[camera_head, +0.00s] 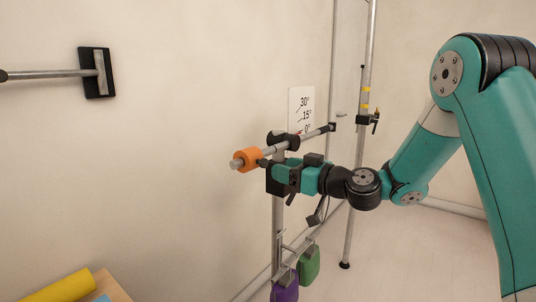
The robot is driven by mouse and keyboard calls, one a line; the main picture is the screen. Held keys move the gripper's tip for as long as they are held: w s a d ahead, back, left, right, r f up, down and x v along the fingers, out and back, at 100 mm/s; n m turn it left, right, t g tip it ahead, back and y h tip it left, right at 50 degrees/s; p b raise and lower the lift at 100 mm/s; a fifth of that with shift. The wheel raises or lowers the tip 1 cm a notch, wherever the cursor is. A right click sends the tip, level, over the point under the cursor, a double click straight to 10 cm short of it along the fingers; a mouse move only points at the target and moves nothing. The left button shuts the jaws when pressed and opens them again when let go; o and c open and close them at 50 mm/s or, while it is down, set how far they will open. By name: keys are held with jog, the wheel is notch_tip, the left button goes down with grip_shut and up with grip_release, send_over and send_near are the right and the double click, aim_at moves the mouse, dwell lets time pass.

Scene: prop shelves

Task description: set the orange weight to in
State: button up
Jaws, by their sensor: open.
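The orange weight (248,158) is a short cylinder around a grey rod (305,138), close to the rod's near left end. The rod slants up to the right and passes through a black clamp (283,140) on an upright post. My gripper (265,164) is open, just right of the orange weight and below the rod. Its fingertips are small and partly hidden, so I cannot tell whether they touch the weight. A white card (301,108) marked 30°, 15° and 0° stands behind the rod, with a small red mark by its lower edge.
A purple object (285,291) and a green object (309,264) are low by the post. A tall stand (362,120) with yellow bands is behind my arm. A yellow cylinder (62,288) lies lower left. Space left of the weight is clear.

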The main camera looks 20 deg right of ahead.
aim_at(266, 164)
jog(key=p+x, duration=0.2)
jog(key=x, duration=0.4)
